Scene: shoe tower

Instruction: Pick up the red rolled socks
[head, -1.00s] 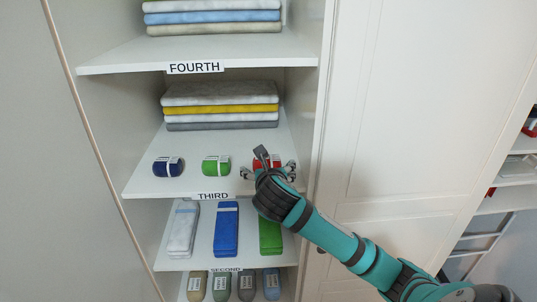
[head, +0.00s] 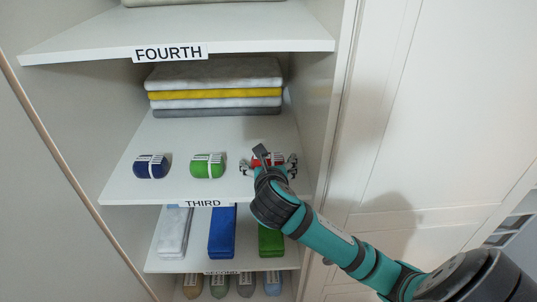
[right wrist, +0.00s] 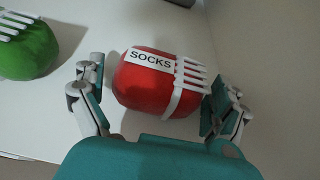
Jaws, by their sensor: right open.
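The red rolled socks (right wrist: 150,85) lie on the third shelf, with a white band and a label reading SOCKS. In the head view the red socks (head: 262,158) show only in part behind my right gripper (head: 269,166). In the right wrist view my right gripper (right wrist: 158,105) is open, with one finger on each side of the red socks. The right finger is very close to the socks' banded end; I cannot tell if it touches. A gap shows between the left finger and the socks. My left gripper is not in view.
Green rolled socks (head: 207,166) and dark blue rolled socks (head: 151,167) lie to the left on the third shelf (head: 125,186). Folded cloths (head: 215,75) are stacked behind. The fourth shelf (head: 90,38) is above, and the cabinet's side wall (head: 318,120) is close on the right.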

